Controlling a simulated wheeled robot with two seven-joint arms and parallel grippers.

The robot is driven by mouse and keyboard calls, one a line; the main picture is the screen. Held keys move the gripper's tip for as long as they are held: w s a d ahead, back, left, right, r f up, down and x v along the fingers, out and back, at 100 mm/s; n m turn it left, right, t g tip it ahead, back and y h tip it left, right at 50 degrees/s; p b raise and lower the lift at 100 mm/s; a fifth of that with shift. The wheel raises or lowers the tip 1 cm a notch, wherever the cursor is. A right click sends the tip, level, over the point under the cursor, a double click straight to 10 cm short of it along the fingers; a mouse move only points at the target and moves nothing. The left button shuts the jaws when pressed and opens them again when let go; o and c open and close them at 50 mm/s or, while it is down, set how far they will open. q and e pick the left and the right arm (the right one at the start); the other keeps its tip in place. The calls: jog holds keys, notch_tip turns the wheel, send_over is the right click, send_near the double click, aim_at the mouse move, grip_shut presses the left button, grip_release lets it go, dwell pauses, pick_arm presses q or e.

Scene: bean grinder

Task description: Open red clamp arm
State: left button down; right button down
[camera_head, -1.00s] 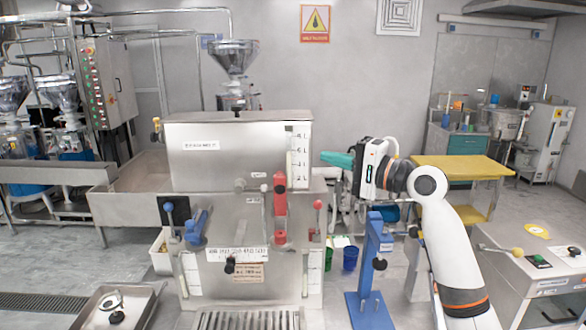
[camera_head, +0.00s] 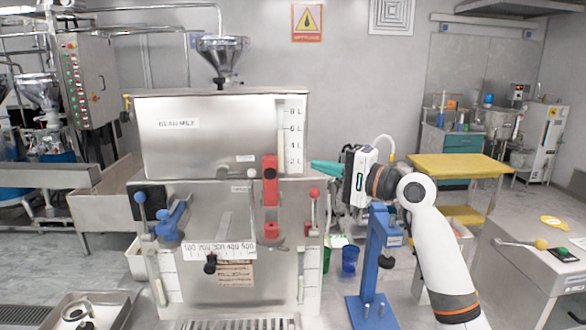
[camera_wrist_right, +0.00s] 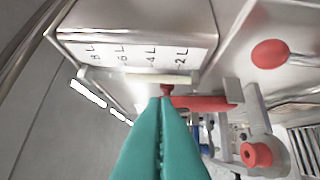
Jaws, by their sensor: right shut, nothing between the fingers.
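My right gripper (camera_head: 314,167) has teal fingers and is to the right of the clamp arm, beside the tank's lower right corner. In the right wrist view its fingers (camera_wrist_right: 161,104) are together and empty, with the tips close to the clamp arm in the picture; I cannot tell whether they touch. My left gripper is out of view.
A red-knobbed lever (camera_head: 314,193) stands right of the clamp arm, and a blue clamp (camera_head: 172,222) is at the left. A blue stand (camera_head: 374,262) is below my right arm. A yellow table (camera_head: 459,167) stands behind at the right. A white level gauge (camera_head: 291,137) is on the tank.

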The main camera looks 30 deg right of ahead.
aim_at(270, 179)
jog(key=p+x, duration=0.1)
jog(key=x, duration=0.2)
jog(key=p+x, duration=0.2)
jog(key=x, duration=0.1)
jog(key=p+x, duration=0.1)
jog(key=x, duration=0.2)
jog(key=shift+r, duration=0.3)
jog(key=shift+w+a+f, duration=0.1)
jog(key=shift+w+a, duration=0.15)
